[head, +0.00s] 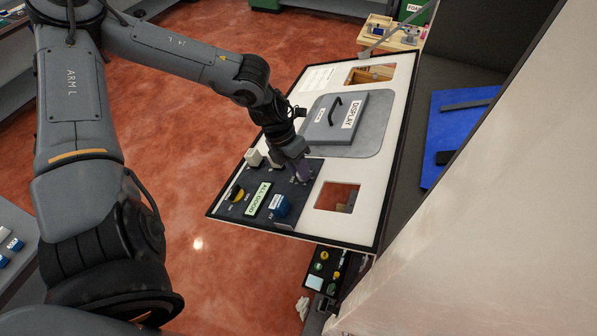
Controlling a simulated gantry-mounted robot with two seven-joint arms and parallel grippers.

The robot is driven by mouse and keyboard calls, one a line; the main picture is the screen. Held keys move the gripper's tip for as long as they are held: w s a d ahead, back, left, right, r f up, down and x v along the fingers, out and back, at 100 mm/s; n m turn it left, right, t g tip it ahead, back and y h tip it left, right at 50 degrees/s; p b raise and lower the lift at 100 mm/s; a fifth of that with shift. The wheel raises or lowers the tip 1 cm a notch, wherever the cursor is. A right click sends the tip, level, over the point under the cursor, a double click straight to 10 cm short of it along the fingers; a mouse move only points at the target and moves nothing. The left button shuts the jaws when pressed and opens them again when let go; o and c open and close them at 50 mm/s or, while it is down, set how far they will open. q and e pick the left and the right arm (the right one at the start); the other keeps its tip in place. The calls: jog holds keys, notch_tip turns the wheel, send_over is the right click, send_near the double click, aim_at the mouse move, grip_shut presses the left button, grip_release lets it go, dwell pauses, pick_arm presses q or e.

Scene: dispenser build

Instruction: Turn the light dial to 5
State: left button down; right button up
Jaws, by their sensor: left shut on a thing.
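The dark control panel (286,222) sits at the lower left of a tilted white board (333,171). My left gripper (303,173) comes down onto the panel's right part. It is shut on a small knob there, which the fingers mostly hide; its label and setting cannot be read, so I cannot confirm from its marks that it is the light dial. A yellow and black dial (237,194) sits at the panel's left, apart from the gripper. My right gripper is not in view.
A green label (257,199), a blue block (281,206) and a white block (253,157) are on the panel close to the gripper. A grey lid (335,118) marked DISPLAY, with a black handle, lies behind. A blue sheet (455,135) is at right.

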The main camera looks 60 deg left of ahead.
pick_arm(q)
jog(key=m+b, duration=0.2)
jog(key=m, duration=0.1)
jog(key=shift+f+m, duration=0.15)
jog(key=shift+m, duration=0.25)
jog(key=m+b, duration=0.2)
jog(key=m, duration=0.1)
jog(key=shift+b, duration=0.35)
jog(key=m+b, duration=0.2)
jog(key=m, duration=0.2)
jog(key=shift+a, duration=0.1)
jog(key=m+b, duration=0.2)
jog(key=m, duration=0.1)
jog(key=shift+w+m+b, duration=0.1)
jog(key=shift+m+b, duration=0.25)
jog(key=shift+m, duration=0.05)
jog(key=m+b, duration=0.2)
jog(key=m, duration=0.1)
jog(key=shift+m, duration=0.3)
jog(key=m+b, duration=0.1)
jog(key=m, duration=0.2)
jog(key=shift+m, duration=0.3)
jog(key=m+b, duration=0.2)
jog(key=m, duration=0.2)
jog(key=shift+r+m+b, duration=0.25)
jog(key=shift+m+b, duration=0.25)
jog(key=shift+m, duration=1.1)
